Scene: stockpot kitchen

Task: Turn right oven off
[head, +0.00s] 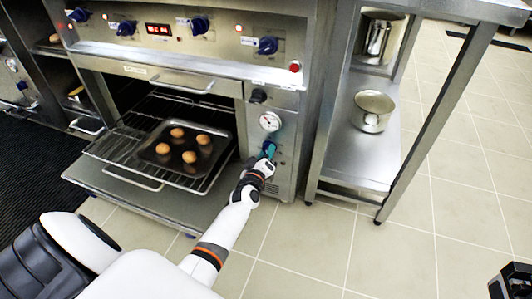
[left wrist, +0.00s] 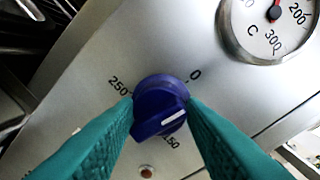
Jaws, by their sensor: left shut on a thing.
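The right oven (head: 215,70) has its door folded down. Its blue temperature knob (left wrist: 160,105) sits low on the right panel, below the round gauge (head: 270,121). In the left wrist view the dial reads 250, 0 and 150 around the knob, and the knob's white mark lies on its lower right side, near the 150. My left gripper (head: 268,152) is shut on this knob, one teal finger on each side. A small dull reddish lamp (left wrist: 147,171) is below the knob. My right gripper (head: 510,282) only partly shows as a dark shape at the lower right corner; its jaws are unclear.
A tray (head: 151,156) with several round brown items sits on the pulled-out rack. The open door (head: 140,200) juts out low in front. Several blue knobs and a red display (head: 158,29) line the upper panel. A steel table (head: 345,165) with pots stands right; the tiled floor is clear.

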